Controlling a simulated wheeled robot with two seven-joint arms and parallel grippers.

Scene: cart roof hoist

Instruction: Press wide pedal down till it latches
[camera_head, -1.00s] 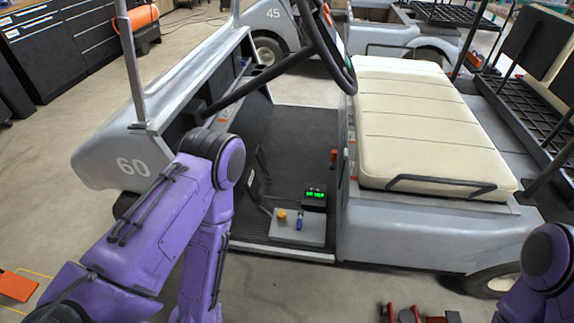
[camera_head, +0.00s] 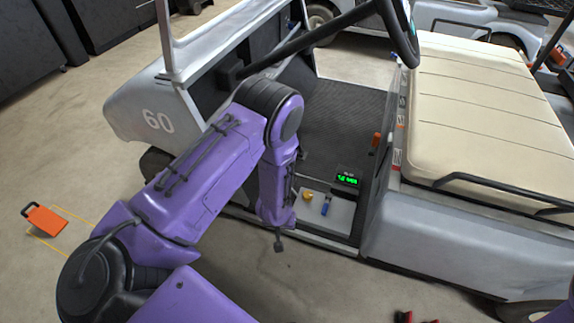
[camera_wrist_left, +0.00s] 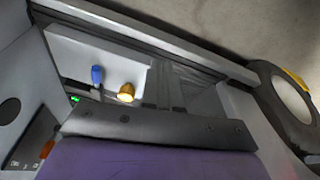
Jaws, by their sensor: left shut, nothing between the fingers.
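The cart's open footwell (camera_head: 340,115) has a dark ribbed floor. The wide pedal cannot be made out; my left arm covers the front part of the footwell where pedals might be. My left gripper (camera_head: 279,244) shows as a small dark, shut tip below the purple forearm, outside the cart's sill and above the concrete floor, apart from the cart. A light grey panel (camera_head: 339,213) on the cart floor carries a yellow knob (camera_head: 307,196) and a blue lever (camera_head: 325,208). The left wrist view shows the yellow knob (camera_wrist_left: 126,93) and blue lever (camera_wrist_left: 97,75). My right gripper is out of view.
A small display (camera_head: 347,180) with green digits stands behind the panel. The steering wheel (camera_head: 398,30) and its column cross above the footwell. The cream seat (camera_head: 490,110) is to the right.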

